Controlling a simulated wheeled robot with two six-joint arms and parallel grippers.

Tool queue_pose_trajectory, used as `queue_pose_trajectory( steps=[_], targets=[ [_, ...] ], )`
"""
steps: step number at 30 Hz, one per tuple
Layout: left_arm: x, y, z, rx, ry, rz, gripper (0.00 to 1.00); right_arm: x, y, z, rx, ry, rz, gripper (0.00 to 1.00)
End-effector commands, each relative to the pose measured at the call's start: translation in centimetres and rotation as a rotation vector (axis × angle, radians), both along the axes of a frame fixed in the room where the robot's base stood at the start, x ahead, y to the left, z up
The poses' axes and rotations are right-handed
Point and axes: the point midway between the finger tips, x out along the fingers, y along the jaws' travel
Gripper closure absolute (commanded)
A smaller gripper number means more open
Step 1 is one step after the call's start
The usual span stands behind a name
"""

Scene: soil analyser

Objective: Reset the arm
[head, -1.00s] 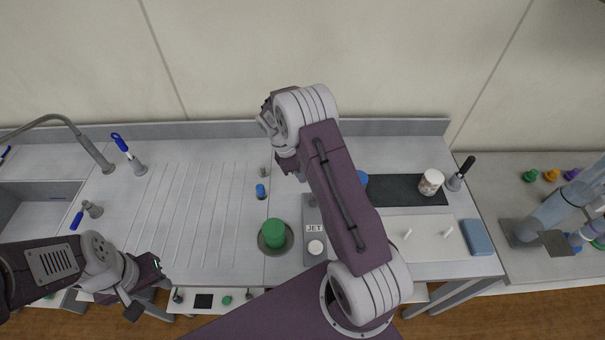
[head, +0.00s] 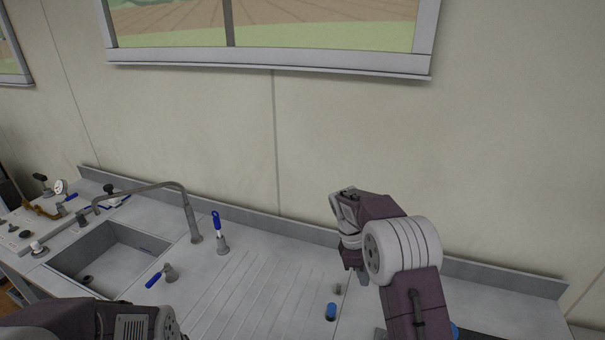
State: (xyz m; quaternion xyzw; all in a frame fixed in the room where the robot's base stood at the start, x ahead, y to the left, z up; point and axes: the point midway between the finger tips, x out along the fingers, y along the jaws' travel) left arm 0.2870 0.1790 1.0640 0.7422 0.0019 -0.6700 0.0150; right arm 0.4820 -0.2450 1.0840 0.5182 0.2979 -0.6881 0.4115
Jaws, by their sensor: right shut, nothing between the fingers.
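My right arm rises from the lower right over the worktop. Its gripper (head: 362,277) points down near the back of the worktop, shut and empty, partly hidden by its own wrist. It is just right of a small grey peg (head: 338,289) and behind a small blue-capped piece (head: 331,312). Only a dark link of my left arm shows at the bottom left; its gripper is out of the picture.
A sink (head: 110,250) with a curved tap (head: 193,225) is at the left. The ridged worktop (head: 250,285) is mostly clear. A wall with a window (head: 270,60) closes the back.

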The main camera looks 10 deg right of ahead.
Motion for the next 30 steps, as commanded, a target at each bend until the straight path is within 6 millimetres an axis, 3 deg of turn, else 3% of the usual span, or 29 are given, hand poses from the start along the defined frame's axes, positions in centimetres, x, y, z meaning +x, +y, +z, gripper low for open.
queue_pose_trajectory(
  steps=[2, 5, 8, 15, 19, 24, 30],
  targets=[
    [0.0, 0.0, -0.3, 0.0, 0.0, 0.0, 0.64, 0.2, 0.1, 2.3, 0.0, -0.051, 0.002, 1.0],
    [0.0, 0.0, -0.8, 0.0, 0.0, 0.0, 0.64, -3.0, 0.7, 4.0, 0.023, -0.057, -0.002, 1.0],
    [0.0, 0.0, -1.1, 0.0, 0.0, 0.0, 0.64, -6.8, 2.0, 4.0, 0.067, -0.091, -0.073, 1.0],
    [0.0, 0.0, -1.6, 0.0, 0.0, 0.0, 0.64, -16.8, 5.4, -0.1, 0.184, -0.214, -0.523, 1.0],
    [0.0, 0.0, -1.5, 0.0, 0.0, 0.0, 0.64, -20.9, 6.5, -3.2, 0.209, -0.253, -0.848, 1.0],
    [0.0, 0.0, -1.5, 0.0, 0.0, 0.0, 0.64, -19.4, 6.7, -3.5, 0.241, -0.341, -1.063, 1.0],
    [0.0, 0.0, -1.5, 0.0, 0.0, 0.0, 0.64, -19.4, 6.7, -3.6, 0.238, -0.34, -1.078, 1.0]
  ],
)
